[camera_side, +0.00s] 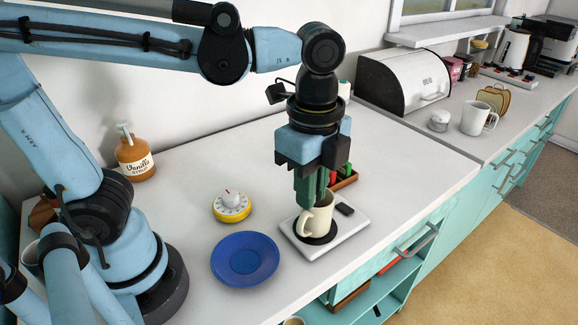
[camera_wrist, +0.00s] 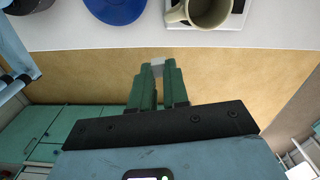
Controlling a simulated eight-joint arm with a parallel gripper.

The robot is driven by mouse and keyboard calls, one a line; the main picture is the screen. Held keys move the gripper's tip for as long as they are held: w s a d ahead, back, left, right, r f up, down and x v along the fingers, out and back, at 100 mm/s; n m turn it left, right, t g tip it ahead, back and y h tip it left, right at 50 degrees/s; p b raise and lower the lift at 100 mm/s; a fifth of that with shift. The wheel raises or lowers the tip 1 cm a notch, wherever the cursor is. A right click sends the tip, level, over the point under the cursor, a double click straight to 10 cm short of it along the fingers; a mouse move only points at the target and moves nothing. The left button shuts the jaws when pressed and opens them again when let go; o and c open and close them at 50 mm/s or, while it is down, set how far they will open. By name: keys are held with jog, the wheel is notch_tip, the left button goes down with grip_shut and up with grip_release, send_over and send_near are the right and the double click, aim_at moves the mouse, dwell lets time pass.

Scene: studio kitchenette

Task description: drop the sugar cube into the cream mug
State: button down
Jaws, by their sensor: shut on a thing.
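The cream mug (camera_side: 322,217) stands upright on the dark round plate of a white scale (camera_side: 348,228). In the wrist view the mug (camera_wrist: 208,10) is at the top edge, its dark opening partly cut off. My gripper (camera_side: 309,200) points down at the mug, its green fingers overlapping the rim's left side in the side view. In the wrist view the fingertips (camera_wrist: 157,72) are shut on a small whitish sugar cube (camera_wrist: 157,61). The cube cannot be made out in the side view. The fingertips and mug opening appear apart in the wrist view.
A blue saucer (camera_side: 245,260) lies left of the scale, with a yellow-based timer (camera_side: 231,206) behind it. A vanilla syrup bottle (camera_side: 134,155) stands at the back left. A small wooden tray (camera_side: 344,179) is behind the mug. The counter's front edge is close to the scale.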

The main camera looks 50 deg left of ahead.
send_near(327, 189)
jog(key=s+d, duration=0.3)
jog(key=shift+w+a+f, duration=0.1)
jog(key=shift+f, duration=3.15)
jog(key=c, duration=1)
grip_release()
jog(key=shift+c, duration=0.2)
notch_tip(327, 189, up, 12)
